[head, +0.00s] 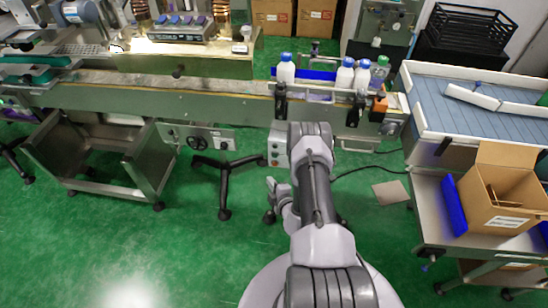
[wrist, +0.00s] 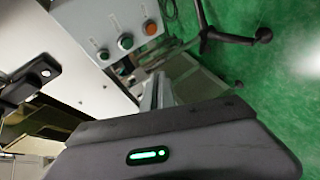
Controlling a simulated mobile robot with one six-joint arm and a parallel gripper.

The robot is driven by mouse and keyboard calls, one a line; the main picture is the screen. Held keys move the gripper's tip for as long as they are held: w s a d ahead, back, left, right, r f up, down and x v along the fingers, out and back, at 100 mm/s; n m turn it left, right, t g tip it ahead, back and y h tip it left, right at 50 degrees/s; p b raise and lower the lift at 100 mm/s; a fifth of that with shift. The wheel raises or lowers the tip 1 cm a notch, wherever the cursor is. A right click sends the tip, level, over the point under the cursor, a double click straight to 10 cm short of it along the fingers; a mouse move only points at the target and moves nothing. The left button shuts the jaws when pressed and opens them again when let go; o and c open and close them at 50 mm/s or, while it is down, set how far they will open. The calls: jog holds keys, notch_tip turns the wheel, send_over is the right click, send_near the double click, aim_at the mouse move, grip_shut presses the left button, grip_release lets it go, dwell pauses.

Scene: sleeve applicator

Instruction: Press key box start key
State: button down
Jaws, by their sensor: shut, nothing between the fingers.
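The key box (wrist: 115,25) is a light grey box with a row of round keys, seen tilted in the wrist view. Two green keys, one (wrist: 103,54) and another (wrist: 125,41), sit beside an orange-red key (wrist: 151,28). I cannot read which is the start key. In the head view the key box (head: 277,143) hangs on the conveyor front, partly hidden by my arm. My gripper (wrist: 152,88) is shut and empty, its fingers pointing toward the key box in the wrist view, apart from the keys. In the head view the fingers are not clear.
The conveyor (head: 190,100) runs across the back, with several capped bottles (head: 345,75) on it near my arm. A black stand (head: 225,175) stands on the floor at left. A cart with a cardboard box (head: 497,195) is at right. Green floor is open at left front.

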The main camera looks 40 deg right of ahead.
aim_at(275, 156)
jog(key=shift+w+d+b, duration=1)
jog(key=shift+w+d, duration=0.45)
jog(key=shift+d, duration=0.25)
jog(key=shift+w+d+b, duration=0.95)
jog(key=shift+w+d, duration=0.45)
jog(key=shift+d, duration=0.25)
jog(key=shift+w+d+b, duration=0.3)
jog(key=shift+b, duration=0.05)
